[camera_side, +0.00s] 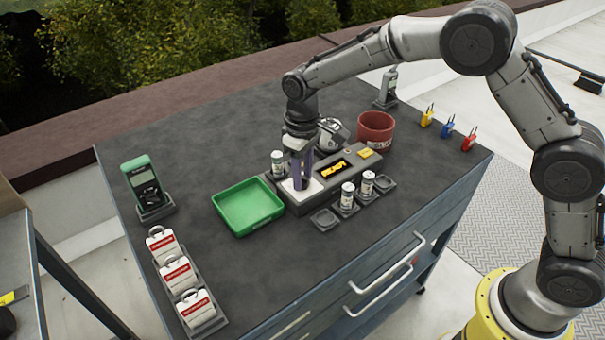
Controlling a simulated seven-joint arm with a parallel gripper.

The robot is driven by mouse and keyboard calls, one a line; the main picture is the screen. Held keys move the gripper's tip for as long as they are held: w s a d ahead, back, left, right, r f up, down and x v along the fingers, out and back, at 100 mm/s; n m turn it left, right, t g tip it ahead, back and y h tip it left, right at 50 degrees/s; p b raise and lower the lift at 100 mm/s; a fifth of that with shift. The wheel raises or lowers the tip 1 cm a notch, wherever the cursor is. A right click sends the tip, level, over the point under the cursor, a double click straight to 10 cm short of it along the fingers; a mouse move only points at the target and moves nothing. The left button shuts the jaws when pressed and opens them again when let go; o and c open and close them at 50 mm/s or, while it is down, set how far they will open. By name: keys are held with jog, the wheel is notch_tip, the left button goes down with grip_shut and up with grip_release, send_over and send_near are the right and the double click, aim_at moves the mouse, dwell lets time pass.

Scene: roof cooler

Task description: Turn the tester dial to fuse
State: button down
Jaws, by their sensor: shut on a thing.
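The tester is a dark grey box (311,201) in the middle of the bench, with a lit display (335,170) in orange characters too small to read surely. A white plate (288,189) lies on its left end. My gripper (299,184) points straight down over this plate, its fingers shut at the dial. The dial itself is hidden between the fingers, so its pointer and setting cannot be seen.
A green tray (248,207) stands close left of the tester. Small canisters (347,196) stand in front and one (278,163) behind. A red bin (375,132), padlocks (448,126), a green handheld meter (142,184) and red-white tags (176,273) surround it.

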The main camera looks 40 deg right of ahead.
jog(key=c, duration=0.5)
grip_release()
notch_tip(320, 180, up, 14)
jog(key=shift+f, duration=0.1)
jog(key=shift+d, duration=0.1)
